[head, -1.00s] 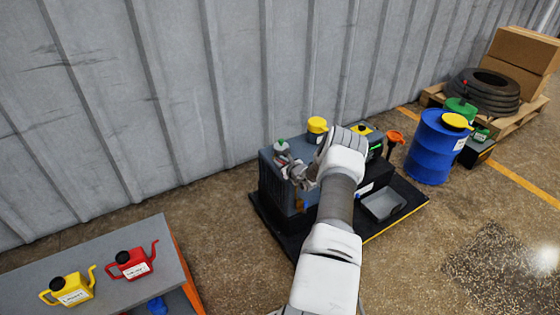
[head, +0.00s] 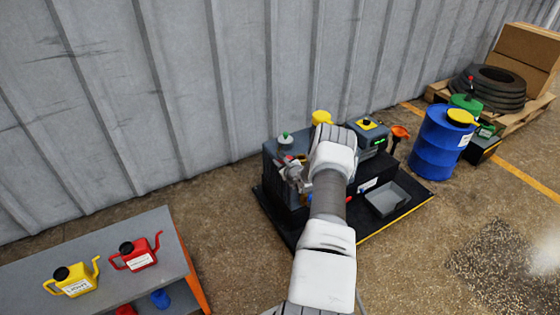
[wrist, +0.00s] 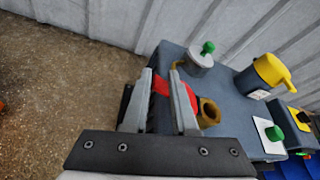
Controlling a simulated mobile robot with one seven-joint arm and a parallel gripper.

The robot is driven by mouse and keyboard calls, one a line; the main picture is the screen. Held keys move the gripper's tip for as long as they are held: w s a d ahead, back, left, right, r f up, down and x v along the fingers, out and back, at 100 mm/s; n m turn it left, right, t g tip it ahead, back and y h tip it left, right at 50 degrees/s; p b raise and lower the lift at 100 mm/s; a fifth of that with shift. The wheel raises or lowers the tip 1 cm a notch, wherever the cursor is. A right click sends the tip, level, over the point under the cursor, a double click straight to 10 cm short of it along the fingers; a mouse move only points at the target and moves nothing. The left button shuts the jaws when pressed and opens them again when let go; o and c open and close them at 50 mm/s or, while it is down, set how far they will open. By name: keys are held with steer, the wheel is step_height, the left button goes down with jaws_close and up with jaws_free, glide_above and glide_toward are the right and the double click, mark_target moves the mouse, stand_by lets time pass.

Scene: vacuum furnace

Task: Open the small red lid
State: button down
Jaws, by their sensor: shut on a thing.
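The small red lid (wrist: 161,84) shows in the wrist view between the two grey fingers of my gripper (wrist: 160,76). The fingers are shut on it and hide part of it. A round brass-coloured opening (wrist: 208,112) with a dark inside lies just right of the right finger. I cannot tell how the lid joins it. In the head view my gripper (head: 292,172) is at the left part of the dark grey machine (head: 285,197). A little red shows near it, and my arm covers much of the machine.
A grey cap with a green knob (wrist: 201,56) and a yellow-topped spout (wrist: 269,72) stand on the machine. A grey tray (head: 386,199) and a blue barrel (head: 435,145) are to the right. A table (head: 160,235) with yellow and red cans is at left.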

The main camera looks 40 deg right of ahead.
steer(key=shift+s+d+f, duration=0.1)
steer(key=shift+s+f, duration=0.2)
steer(key=shift+f, duration=0.15)
steer(key=c, duration=0.9)
jaws_free()
steer(key=shift+f, duration=0.1)
steer(key=shift+s+a+r+p, duration=0.2)
steer(key=shift+s+r+p, duration=0.1)
steer(key=shift+s, duration=0.05)
steer(key=p+v, duration=0.5)
steer(key=v, duration=1.1)
steer(key=shift+s+r, duration=0.15)
steer(key=shift+r, duration=0.1)
